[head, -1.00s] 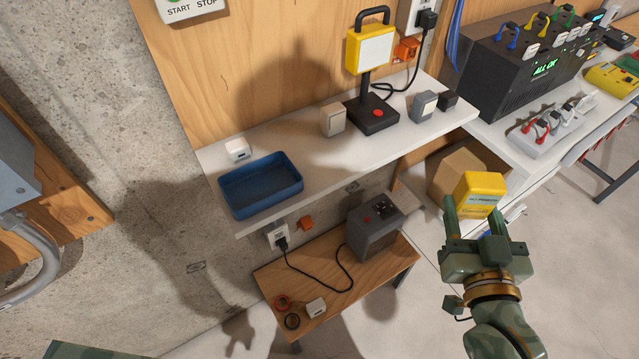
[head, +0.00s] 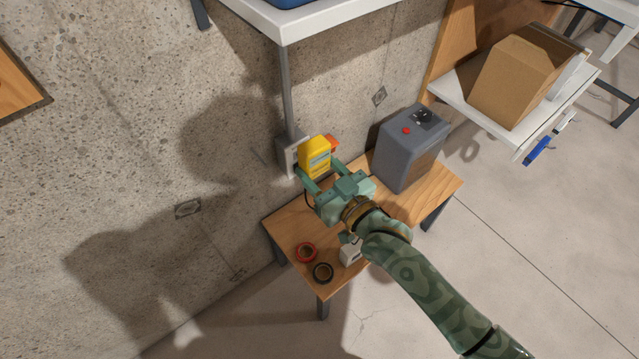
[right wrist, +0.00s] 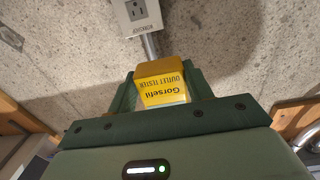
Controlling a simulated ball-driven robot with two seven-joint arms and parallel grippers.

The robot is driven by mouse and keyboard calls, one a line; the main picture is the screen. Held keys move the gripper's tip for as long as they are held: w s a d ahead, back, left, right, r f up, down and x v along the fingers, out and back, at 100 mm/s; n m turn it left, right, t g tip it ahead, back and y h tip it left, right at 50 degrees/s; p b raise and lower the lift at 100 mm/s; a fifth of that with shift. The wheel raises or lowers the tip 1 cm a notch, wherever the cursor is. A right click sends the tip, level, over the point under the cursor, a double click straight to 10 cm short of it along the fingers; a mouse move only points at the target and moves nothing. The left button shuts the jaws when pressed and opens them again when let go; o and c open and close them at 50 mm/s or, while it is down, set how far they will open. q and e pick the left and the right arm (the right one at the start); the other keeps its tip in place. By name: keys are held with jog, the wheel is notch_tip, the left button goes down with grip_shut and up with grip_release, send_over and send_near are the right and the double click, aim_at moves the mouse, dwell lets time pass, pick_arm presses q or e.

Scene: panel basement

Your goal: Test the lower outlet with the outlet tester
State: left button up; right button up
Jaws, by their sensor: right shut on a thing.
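The yellow outlet tester (head: 315,157) is held in my right gripper (head: 322,173), which is shut on it. In the right wrist view the tester (right wrist: 163,86) shows its label upside down, between the green fingers. The lower outlet (head: 287,157) is a grey-white box on the concrete wall, partly hidden behind the tester. In the right wrist view the outlet (right wrist: 138,13) shows an empty socket just beyond the tester, with a gap in the picture between them. Whether the tester touches the outlet in depth I cannot tell. My left gripper is out of view.
A white shelf (head: 290,32) overhangs above. A cardboard box (head: 520,80) is at right.

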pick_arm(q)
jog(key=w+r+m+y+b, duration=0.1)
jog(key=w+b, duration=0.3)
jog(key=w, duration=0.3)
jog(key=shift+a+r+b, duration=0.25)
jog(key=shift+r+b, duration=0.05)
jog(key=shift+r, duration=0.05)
pick_arm(e)
jog(key=w+a+f, duration=0.1)
jog(key=w+f, duration=0.5)
jog(key=f, duration=0.1)
jog(key=shift+a+y, duration=0.3)
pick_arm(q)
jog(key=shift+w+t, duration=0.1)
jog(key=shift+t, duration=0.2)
pick_arm(e)
jog(key=shift+w+a, duration=0.3)
jog(key=shift+w, duration=0.2)
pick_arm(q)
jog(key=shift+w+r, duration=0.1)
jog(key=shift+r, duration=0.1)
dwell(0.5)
pick_arm(e)
jog(key=shift+w+a, duration=0.1)
dwell(0.4)
jog(key=o, duration=1.4)
